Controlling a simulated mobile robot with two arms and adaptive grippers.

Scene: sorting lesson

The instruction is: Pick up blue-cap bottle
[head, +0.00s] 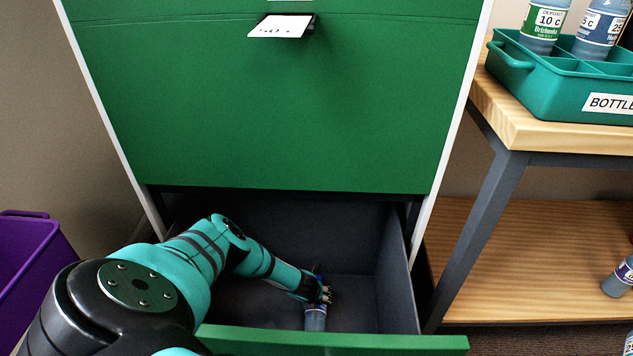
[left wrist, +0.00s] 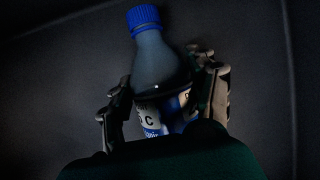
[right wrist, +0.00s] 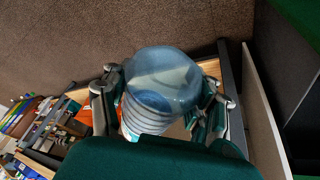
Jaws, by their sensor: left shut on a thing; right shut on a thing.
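The blue-cap bottle (left wrist: 157,62) lies in the open bottom drawer (head: 396,285) of the green cabinet. In the left wrist view its blue cap points up and away, and its label is partly covered by my fingers. My left gripper (head: 320,293) reaches down into the drawer and is shut on this bottle; the bottle's lower part (head: 316,319) shows below the fingers in the head view. In the right wrist view my right gripper (right wrist: 163,100) is shut on another bottle (right wrist: 160,82), clear bluish with its base facing the camera. The right gripper is outside the head view.
A teal tray (head: 570,88) with labelled bottles stands on a wooden shelf unit (head: 520,128) at the right. More bottles (head: 622,278) are on its lower shelf. A purple bin (head: 32,262) stands at the left. The drawer walls enclose my left gripper closely.

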